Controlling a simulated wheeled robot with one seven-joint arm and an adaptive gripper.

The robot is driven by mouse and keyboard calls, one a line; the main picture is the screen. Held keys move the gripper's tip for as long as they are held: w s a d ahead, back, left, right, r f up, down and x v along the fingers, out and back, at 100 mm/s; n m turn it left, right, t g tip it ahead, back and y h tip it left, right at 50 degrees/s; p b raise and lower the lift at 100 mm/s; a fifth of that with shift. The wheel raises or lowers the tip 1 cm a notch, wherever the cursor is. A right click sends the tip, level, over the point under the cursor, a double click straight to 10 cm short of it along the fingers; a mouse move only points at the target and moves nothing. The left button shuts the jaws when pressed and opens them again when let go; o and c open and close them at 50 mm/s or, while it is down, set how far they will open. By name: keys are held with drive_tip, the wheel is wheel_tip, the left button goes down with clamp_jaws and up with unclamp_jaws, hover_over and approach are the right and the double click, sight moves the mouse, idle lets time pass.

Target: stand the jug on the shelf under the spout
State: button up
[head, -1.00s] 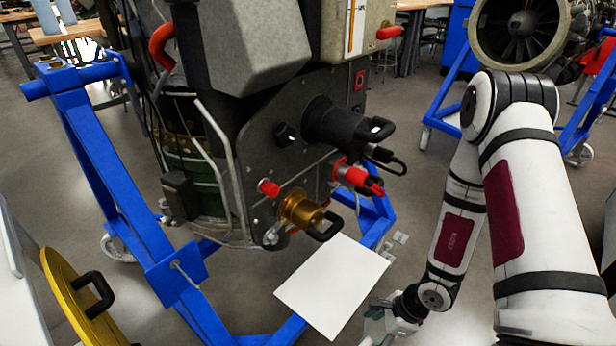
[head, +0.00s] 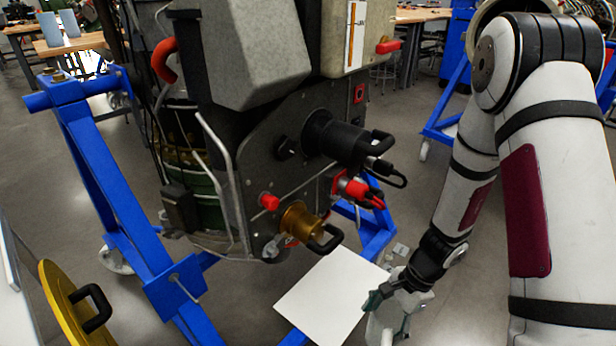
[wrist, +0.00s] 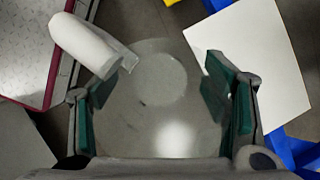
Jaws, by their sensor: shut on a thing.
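The jug is a clear, see-through vessel (head: 382,327) at the bottom of the head view. In the wrist view, I look down into its round mouth and pale base (wrist: 160,80). My gripper (head: 388,303) is shut on the jug, with green-padded fingers (wrist: 160,105) on either side of it. The shelf is a bare white plate (head: 325,295), left of the jug; it also shows in the wrist view (wrist: 255,65). A brass fitting with a black handle (head: 300,222) sticks out above the shelf's far side. I cannot tell for sure which part is the spout.
The dark machine body (head: 270,150) and a black fitting (head: 340,138) overhang the shelf. Blue stand beams (head: 115,190) flank it. Grey floor (head: 480,300) is clear at the right.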

wheel_tip(320, 180, up, 35)
drive_tip(key=w+d+n+g+h+p, duration=0.1)
drive_tip(key=n+h+p, duration=0.3)
drive_tip(key=n+p, duration=1)
drive_tip(key=d+g+p, duration=0.1)
drive_tip(key=p, duration=0.8)
drive_tip(key=shift+w+f+g, duration=0.2)
drive_tip(key=shift+w+g, duration=0.05)
drive_tip(key=shift+g, duration=0.15)
drive_tip(key=shift+f, duration=0.1)
